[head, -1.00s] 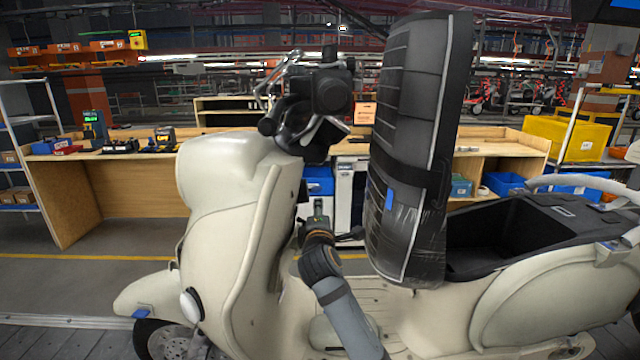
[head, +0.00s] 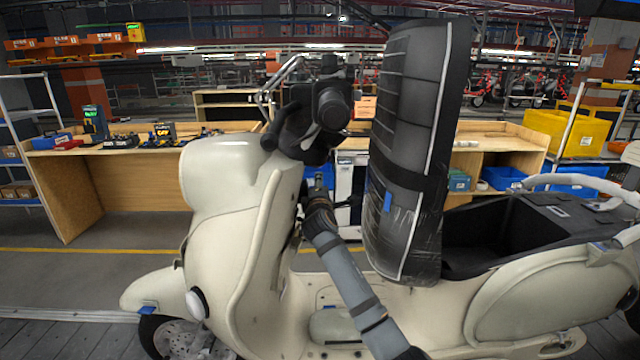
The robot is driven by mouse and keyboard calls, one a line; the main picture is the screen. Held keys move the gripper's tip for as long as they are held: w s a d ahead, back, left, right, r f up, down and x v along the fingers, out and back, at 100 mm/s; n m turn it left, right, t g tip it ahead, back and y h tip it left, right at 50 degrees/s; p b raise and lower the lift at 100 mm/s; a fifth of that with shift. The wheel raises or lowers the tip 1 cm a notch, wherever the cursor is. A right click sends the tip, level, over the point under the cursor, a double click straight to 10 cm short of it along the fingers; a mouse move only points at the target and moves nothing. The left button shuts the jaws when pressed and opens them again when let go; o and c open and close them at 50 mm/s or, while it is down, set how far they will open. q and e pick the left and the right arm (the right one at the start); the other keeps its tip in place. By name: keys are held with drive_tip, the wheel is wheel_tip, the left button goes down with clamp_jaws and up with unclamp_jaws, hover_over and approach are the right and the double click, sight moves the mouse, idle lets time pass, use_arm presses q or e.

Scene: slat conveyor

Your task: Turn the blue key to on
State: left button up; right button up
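The cream scooter (head: 225,235) stands side-on, its front to the left, with black handlebar parts (head: 325,105) above the leg shield. My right arm comes in from the bottom. Its gripper (head: 317,184) is behind the leg shield, below the handlebar and close to the shield's inner face. The gripper is small and dark here, and its fingers cannot be told apart. I cannot make out the blue key or its lock; that area is partly hidden by the shield edge and my gripper. My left gripper is out of view.
A tall black wrapped seat (head: 410,150) stands upright just right of my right arm. The open black storage box (head: 490,235) is behind it. A wooden bench (head: 140,185) and a blue bin (head: 323,174) stand behind the scooter. The gap between shield and seat is narrow.

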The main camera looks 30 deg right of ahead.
drive_tip(key=shift+w+d, duration=0.1)
clamp_jaws()
idle(0.7)
drive_tip(key=shift+f+g+y+p, duration=0.25)
drive_tip(key=shift+g+p, duration=0.4)
drive_tip(key=shift+p, duration=1.9)
drive_tip(key=shift+f+g+y+p, duration=0.1)
drive_tip(key=shift+g+y+p, duration=0.4)
drive_tip(key=shift+p, duration=2)
